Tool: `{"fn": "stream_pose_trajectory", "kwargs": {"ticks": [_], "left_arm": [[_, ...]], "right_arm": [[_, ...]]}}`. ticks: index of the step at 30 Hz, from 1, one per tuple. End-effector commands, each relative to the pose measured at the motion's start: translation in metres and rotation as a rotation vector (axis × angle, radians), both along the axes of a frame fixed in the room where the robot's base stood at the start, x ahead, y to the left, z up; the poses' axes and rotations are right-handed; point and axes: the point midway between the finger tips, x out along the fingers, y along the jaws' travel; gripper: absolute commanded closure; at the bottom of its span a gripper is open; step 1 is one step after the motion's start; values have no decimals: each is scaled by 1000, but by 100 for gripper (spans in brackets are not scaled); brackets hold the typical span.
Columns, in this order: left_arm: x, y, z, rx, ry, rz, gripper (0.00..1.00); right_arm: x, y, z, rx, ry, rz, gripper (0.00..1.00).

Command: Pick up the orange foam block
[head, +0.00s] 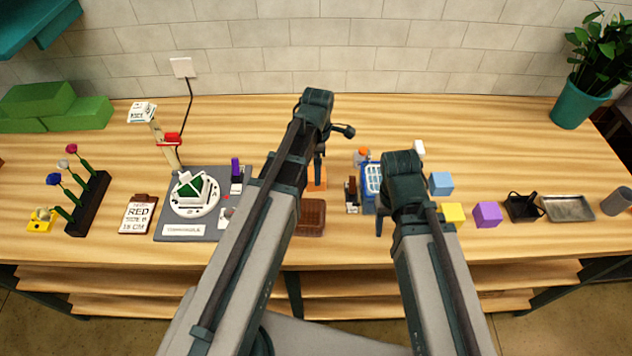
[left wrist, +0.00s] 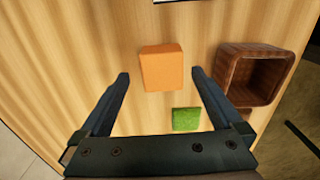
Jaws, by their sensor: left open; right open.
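The orange foam block (head: 317,179) sits on the wooden table near the middle in the head view, partly hidden by my left gripper (head: 319,165). In the left wrist view the whole orange block (left wrist: 161,68) shows, lying between and just beyond the two fingertips of my left gripper (left wrist: 160,75). The left gripper is open and empty, above the block; no contact shows. My right gripper (head: 381,220) is open near the blue crate, its fingers mostly hidden by its own wrist.
A brown wooden box (head: 311,217) lies just in front of the orange block. A small green piece (left wrist: 186,119) shows near it. A blue crate (head: 372,178), light blue block (head: 440,183), yellow block (head: 453,213) and purple block (head: 487,214) stand to the right.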

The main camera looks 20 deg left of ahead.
Motion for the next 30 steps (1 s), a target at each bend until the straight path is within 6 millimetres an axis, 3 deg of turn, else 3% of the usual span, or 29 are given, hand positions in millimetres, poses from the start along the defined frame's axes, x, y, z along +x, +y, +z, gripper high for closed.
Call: {"fn": "stream_pose_trajectory", "kwargs": {"ticks": [1, 7, 17, 30], "left_arm": [[-2, 1, -12, 0, 0, 0, 0], [-4, 3, -36, 0, 0, 0, 0], [-4, 3, -38, 0, 0, 0, 0], [-4, 3, -38, 0, 0, 0, 79]], "right_arm": [[0, 0, -12, 0, 0, 0, 45], [0, 0, -36, 0, 0, -1, 45], [0, 0, -38, 0, 0, -1, 45], [0, 0, -38, 0, 0, -1, 45]]}}
